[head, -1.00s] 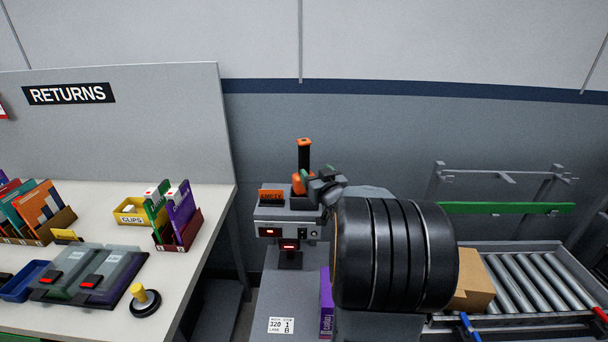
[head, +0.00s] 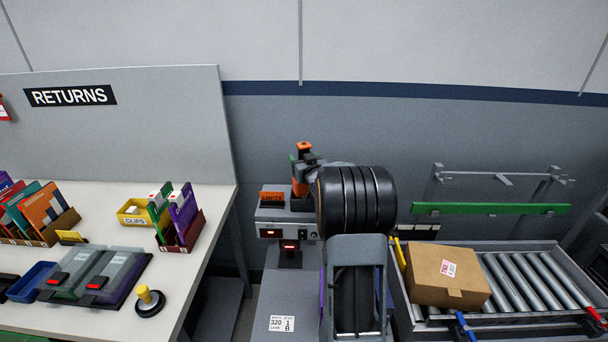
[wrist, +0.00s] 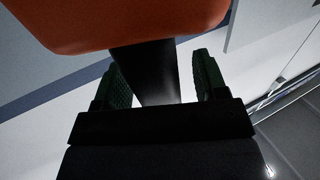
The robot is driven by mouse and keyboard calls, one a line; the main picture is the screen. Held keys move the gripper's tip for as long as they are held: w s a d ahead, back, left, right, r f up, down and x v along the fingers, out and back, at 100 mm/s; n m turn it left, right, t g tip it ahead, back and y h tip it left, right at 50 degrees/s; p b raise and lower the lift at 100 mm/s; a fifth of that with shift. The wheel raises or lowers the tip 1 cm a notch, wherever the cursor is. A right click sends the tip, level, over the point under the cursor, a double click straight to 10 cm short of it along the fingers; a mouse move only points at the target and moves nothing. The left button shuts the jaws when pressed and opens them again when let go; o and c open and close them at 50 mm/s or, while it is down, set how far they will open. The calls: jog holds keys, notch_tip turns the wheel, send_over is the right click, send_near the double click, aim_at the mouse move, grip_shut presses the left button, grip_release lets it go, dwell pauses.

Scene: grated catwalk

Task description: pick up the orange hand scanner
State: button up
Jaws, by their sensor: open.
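The orange hand scanner (head: 304,146) stands upright on the grey machine, with orange parts at its top and bottom and a dark handle between. In the wrist view its orange body (wrist: 130,22) fills the top, and its black handle (wrist: 147,70) runs down between my fingers. My gripper (wrist: 162,78) is open, with green ribbed pads on both sides of the handle. A gap shows on the right; the left pad is close to the handle, and I cannot tell if it touches. In the head view my gripper (head: 304,166) is at the scanner's handle, partly hidden by my wrist.
A white returns table (head: 205,218) with files and trays stands left. A cardboard box (head: 447,276) lies on the roller conveyor (head: 528,282) at right.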

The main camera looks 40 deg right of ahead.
jog(key=shift+w+d, duration=0.1)
jog(key=shift+w, duration=0.2)
grip_shut()
dwell(0.5)
